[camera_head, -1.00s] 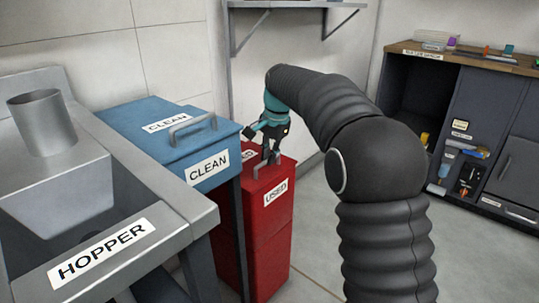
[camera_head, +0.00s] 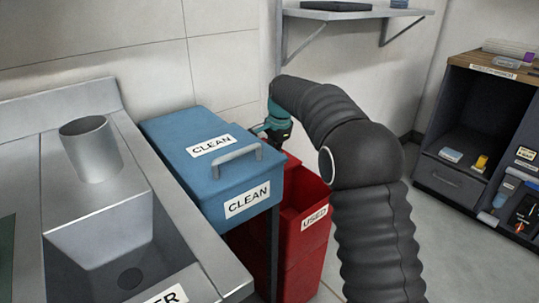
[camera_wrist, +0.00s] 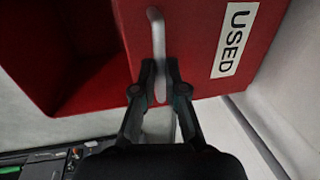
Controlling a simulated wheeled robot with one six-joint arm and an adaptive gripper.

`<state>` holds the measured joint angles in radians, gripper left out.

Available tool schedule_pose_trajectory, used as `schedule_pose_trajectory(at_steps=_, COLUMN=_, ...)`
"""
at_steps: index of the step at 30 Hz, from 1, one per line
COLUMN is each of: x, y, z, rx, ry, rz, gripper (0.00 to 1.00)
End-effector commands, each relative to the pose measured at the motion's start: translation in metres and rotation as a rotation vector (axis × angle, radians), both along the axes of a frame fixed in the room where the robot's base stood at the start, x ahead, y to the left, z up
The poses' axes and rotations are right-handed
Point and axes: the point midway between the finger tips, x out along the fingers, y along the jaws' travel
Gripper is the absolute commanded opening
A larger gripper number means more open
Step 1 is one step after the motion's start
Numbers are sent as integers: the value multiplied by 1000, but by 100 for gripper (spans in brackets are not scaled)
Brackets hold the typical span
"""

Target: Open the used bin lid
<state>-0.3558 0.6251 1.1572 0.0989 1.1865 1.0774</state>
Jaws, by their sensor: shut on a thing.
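The red used bin (camera_head: 302,238) stands right of the blue clean bin, and its top is open, showing the dark red inside. Its red lid (camera_wrist: 195,30) fills the upper middle of the wrist view, with a USED label and a grey handle (camera_wrist: 155,28). My gripper (camera_wrist: 160,68) is shut on that handle. In the head view my gripper (camera_head: 271,131) is at the back of the used bin, partly hidden behind the clean bin. The lid is raised toward the wall and mostly hidden in that view.
The blue clean bin (camera_head: 193,176) with its own handle stands close on the left. A wall shelf (camera_head: 362,13) hangs above. A dark cabinet (camera_head: 455,130) stands at the right, with clear floor before it.

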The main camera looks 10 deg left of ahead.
Motion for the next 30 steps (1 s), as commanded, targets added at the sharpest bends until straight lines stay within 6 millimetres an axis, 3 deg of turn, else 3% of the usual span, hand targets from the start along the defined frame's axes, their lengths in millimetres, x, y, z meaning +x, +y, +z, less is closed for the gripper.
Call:
schedule_pose_trajectory(at_steps=1, x=4, y=-7, z=-4, rx=-10, ry=-4, rz=-7, gripper=0)
schedule_pose_trajectory(at_steps=8, x=4, y=-6, z=-4, rx=-9, ry=-5, rz=-5, gripper=0)
schedule_pose_trajectory(at_steps=9, x=4, y=-6, z=-4, rx=-9, ry=-5, rz=-5, gripper=13)
schedule_pose_trajectory(at_steps=12, x=3, y=-4, z=-4, rx=-8, ry=-4, rz=-3, gripper=37)
schedule_pose_trajectory(at_steps=23, x=-2, y=7, z=2, rx=-4, ry=-5, rz=12, gripper=37)
schedule_pose_trajectory(at_steps=30, x=-6, y=3, z=35, rx=-3, ry=-8, rz=13, gripper=37)
